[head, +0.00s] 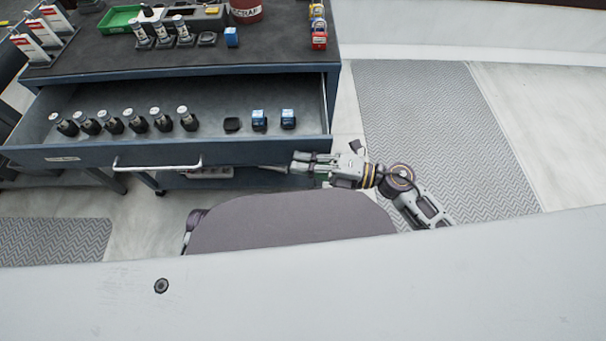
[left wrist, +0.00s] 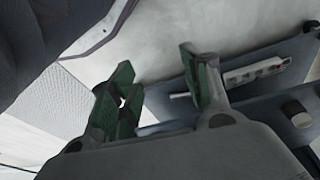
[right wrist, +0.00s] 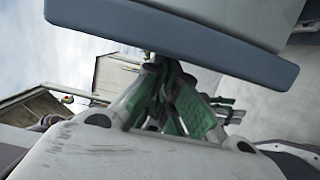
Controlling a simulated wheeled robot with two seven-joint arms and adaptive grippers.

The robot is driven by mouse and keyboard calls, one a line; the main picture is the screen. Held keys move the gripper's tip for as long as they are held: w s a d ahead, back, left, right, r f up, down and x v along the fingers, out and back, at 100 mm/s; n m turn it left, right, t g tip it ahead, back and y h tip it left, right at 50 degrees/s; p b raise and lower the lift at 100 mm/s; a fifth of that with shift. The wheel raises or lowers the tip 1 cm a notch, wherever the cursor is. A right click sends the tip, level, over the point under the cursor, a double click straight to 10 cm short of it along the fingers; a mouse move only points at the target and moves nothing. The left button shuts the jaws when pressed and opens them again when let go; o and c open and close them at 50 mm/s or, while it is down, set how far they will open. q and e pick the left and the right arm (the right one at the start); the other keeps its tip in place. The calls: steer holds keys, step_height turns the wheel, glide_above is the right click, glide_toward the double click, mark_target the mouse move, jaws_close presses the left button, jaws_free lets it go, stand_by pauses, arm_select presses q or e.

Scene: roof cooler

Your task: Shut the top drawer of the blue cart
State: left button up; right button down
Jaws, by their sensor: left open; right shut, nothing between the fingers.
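The blue cart (head: 200,70) stands at the upper left of the head view. Its top drawer (head: 240,152) is pulled out, with a white bar handle (head: 157,166) on its front. My right gripper (head: 293,163) is shut and empty at the right end of the drawer front. In the right wrist view its green-padded fingers (right wrist: 168,66) are close under a blue panel (right wrist: 175,35); I cannot tell whether they touch it. My left gripper (left wrist: 155,63) is open and empty in the left wrist view, near a blue shelf (left wrist: 240,95). The head view does not show it.
The drawer holds several dark bottles (head: 110,121), a black block (head: 232,124) and two blue-topped items (head: 259,118). A grey mat (head: 430,120) lies on clear floor to the right.

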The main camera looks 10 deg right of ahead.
mark_target(301, 116)
steer(key=w, duration=0.7)
steer(key=w+d+p, duration=0.1)
steer(key=w, duration=0.2)
steer(key=shift+w, duration=0.35)
steer(key=w, duration=0.5)
steer(key=shift+w+d, duration=0.1)
arm_select(q)
steer(key=shift+w+f+b, duration=0.1)
steer(key=shift+f+b, duration=0.2)
arm_select(e)
steer(key=shift+w+d, duration=0.1)
steer(key=shift+w, duration=1.1)
arm_select(q)
steer(key=shift+s+a+f, duration=0.1)
steer(key=shift+s+f, duration=0.05)
steer(key=shift+s, duration=0.1)
arm_select(e)
steer(key=shift+s, duration=0.15)
